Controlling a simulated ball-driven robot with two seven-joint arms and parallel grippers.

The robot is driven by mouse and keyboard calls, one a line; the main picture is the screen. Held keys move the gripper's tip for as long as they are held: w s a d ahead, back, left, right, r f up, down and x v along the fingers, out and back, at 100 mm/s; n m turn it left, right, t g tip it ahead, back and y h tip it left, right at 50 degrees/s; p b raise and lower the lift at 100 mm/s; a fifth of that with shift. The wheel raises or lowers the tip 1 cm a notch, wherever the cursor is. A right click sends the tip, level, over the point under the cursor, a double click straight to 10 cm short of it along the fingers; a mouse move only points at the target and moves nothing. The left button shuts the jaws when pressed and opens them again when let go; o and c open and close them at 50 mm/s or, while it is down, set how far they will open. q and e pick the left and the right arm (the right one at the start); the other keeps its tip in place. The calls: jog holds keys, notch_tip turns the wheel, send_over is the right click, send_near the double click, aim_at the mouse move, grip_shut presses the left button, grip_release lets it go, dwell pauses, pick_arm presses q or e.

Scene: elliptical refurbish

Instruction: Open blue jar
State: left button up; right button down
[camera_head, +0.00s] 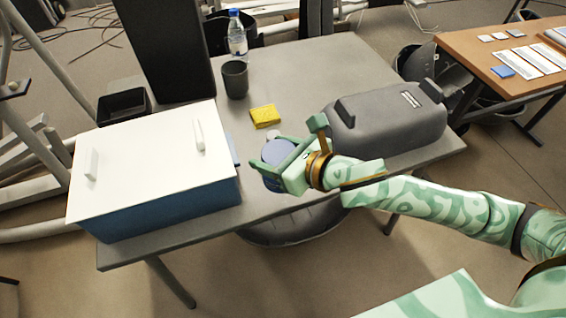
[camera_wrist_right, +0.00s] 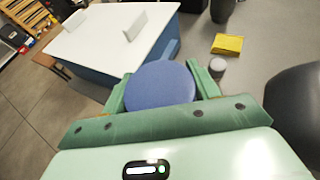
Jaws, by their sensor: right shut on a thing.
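The blue jar (camera_head: 277,152) stands on the grey table, partly hidden by my right gripper in the head view. In the right wrist view its round blue top (camera_wrist_right: 161,88) sits between the two green fingers. My right gripper (camera_head: 271,158) is shut on the jar, one finger on each side. It also shows in the right wrist view (camera_wrist_right: 160,90). I cannot tell whether the top is a separate lid. My left gripper is not in view.
A blue box with a white lid (camera_head: 150,160) stands left of the jar. A dark grey case (camera_head: 385,120) lies to the right. A yellow block (camera_head: 265,116), a dark cup (camera_head: 235,79) and a water bottle (camera_head: 237,38) stand behind. The table (camera_head: 310,70) is clear towards the back right.

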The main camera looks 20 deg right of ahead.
jog(key=w+d+f+b, duration=0.1)
jog(key=w+f+b, duration=0.1)
jog(key=f, duration=0.1)
jog(key=w+d+f+b, duration=0.1)
jog(key=w+f+b, duration=0.1)
jog(key=f, duration=0.2)
jog(key=w+d+f+b, duration=0.2)
jog(key=f+b, duration=0.1)
jog(key=shift+w+d+f, duration=0.1)
jog(key=shift+w+f, duration=0.25)
jog(key=shift+w, duration=0.05)
jog(key=shift+r, duration=0.25)
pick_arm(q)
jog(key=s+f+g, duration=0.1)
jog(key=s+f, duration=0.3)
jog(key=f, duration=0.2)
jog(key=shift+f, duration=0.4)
pick_arm(e)
jog(key=shift+f, duration=0.1)
jog(key=shift+c, duration=2)
grip_release()
jog(key=shift+f, duration=0.1)
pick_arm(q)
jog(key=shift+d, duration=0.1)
